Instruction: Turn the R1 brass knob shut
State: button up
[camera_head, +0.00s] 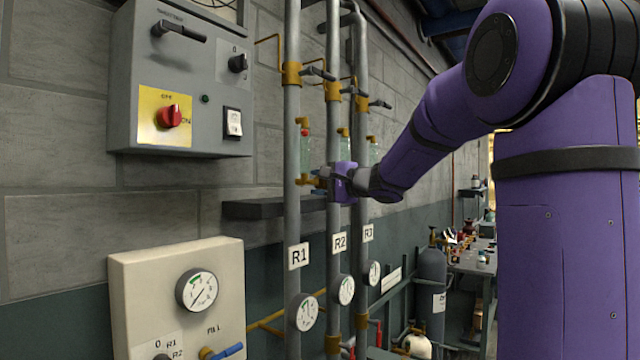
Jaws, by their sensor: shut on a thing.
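The R1 pipe (292,130) runs upright in the middle of the view, with a white R1 label (299,256) low on it. A sight glass (304,150) with brass ends sits on its right side. The R1 brass knob (306,181) is at the lower end of this glass, small and partly covered. My purple gripper (322,182) reaches in from the right, in front of the R2 pipe, and is shut on the knob. The fingertips are too small to show the exact grip or the knob's angle.
The R2 pipe (333,120) and R3 pipe (362,100) stand close behind on the right. A dark shelf (255,208) juts out left of the R1 pipe. A grey switch box (130,75) hangs upper left and a cream gauge panel (140,290) lower left.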

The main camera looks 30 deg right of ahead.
dwell(0.4)
jog(key=o, duration=0.9)
jog(key=v, duration=1)
jog(key=shift+s+d, duration=0.15)
jog(key=shift+s, duration=0.25)
